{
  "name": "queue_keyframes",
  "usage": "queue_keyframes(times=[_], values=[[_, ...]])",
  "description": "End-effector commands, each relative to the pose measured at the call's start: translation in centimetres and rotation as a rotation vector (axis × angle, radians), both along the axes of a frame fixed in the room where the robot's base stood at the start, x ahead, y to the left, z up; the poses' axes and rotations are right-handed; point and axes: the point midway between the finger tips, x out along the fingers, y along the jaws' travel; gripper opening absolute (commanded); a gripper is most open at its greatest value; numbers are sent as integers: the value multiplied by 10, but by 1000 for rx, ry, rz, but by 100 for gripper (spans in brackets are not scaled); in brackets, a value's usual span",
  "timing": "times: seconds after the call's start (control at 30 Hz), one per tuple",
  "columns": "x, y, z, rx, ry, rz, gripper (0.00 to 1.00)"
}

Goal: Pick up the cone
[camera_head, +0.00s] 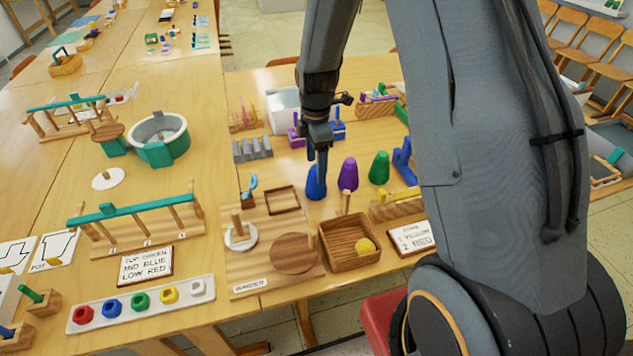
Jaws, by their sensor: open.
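Three cone-shaped pieces stand in a row on the table: a blue cone (313,187), a purple cone (348,174) and a green cone (379,169). My gripper (318,158) points down right at the blue cone, with its fingers over or beside the cone's upper part. The fingers are dark and overlap the cone in the picture, so I cannot tell whether they touch it. The gripper is open. The purple and green cones are apart from it, to the right.
A small wooden frame (283,200) lies to the left. A grey stepped block (252,150) and purple and blue pieces stand behind. A blue stand (403,160) is at right.

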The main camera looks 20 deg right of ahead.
Motion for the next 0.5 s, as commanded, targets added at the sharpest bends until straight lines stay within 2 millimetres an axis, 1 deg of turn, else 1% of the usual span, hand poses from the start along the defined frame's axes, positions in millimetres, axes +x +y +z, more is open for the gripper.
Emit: queue_keyframes(times=[0.03,0.27,0.43,0.5], values=[[-1,0,-5,0,3,-1,68],[-5,1,-24,0,4,-3,68],[-9,2,-44,0,5,-3,68],[-7,2,-52,0,3,-4,68]])
